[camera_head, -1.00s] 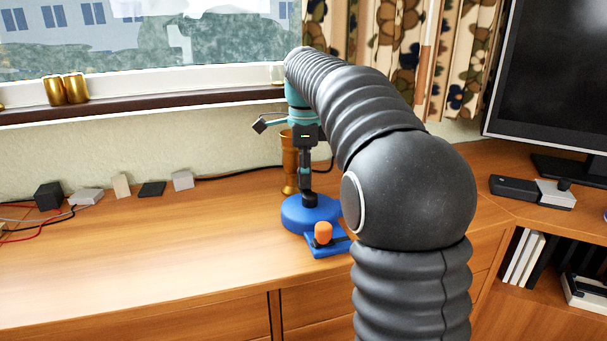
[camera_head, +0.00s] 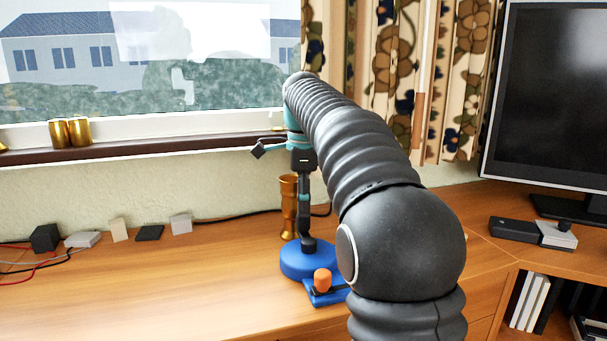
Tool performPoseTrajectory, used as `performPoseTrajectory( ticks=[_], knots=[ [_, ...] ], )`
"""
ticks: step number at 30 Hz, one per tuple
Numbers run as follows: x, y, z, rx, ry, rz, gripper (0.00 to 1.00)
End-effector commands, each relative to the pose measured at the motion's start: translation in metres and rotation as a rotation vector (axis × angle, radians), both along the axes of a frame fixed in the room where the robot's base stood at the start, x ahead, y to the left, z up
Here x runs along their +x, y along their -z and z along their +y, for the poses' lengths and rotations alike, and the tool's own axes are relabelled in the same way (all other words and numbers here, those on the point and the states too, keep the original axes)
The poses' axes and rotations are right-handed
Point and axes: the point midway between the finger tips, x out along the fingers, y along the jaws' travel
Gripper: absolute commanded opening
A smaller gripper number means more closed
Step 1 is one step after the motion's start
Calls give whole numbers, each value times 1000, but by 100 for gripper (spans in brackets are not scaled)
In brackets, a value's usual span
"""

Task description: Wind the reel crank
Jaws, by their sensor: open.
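The reel is a round blue drum (camera_head: 296,265) on the desk, with a flat blue base (camera_head: 324,298) at its front right. The crank's orange knob (camera_head: 322,280) stands upright at the drum's front right side. My gripper (camera_head: 308,244) points straight down over the drum, its dark fingers seen nearly edge-on. The fingertips are at or just above the drum's top, behind and left of the orange knob. Contact with the drum cannot be told. The gripper is open and holds nothing visible. My arm hides the reel's right side and part of the base.
A gold vase (camera_head: 289,200) stands close behind my gripper. Small blocks (camera_head: 118,229) and cables lie along the wall at left. A monitor (camera_head: 550,100) and a black-and-grey device (camera_head: 530,232) are at right. The desk's left front (camera_head: 150,295) is clear.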

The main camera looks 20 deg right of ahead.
Motion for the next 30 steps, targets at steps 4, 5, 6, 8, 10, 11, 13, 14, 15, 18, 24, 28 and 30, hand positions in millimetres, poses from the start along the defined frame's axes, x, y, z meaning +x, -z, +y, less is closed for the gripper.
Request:
performPoseTrajectory(
  ticks=[4,5,6,8,10,11,13,14,15,18,24,28,30],
  knots=[
    [1,-25,0,-1,0,-2,57],
    [1,-29,0,-1,0,-2,57],
    [1,-35,0,0,1,-1,57],
    [1,-43,0,0,1,-1,57],
    [1,-52,0,0,1,-1,57],
    [1,-54,-1,0,1,-1,57],
    [1,-61,-1,0,1,1,57],
    [1,-63,-1,0,1,-1,57],
    [1,-66,-1,0,1,0,57],
    [1,-72,0,0,1,0,57],
    [0,-75,0,0,1,2,57],
    [0,-76,0,0,1,2,57],
    [0,-76,0,0,1,2,57]
  ],
)
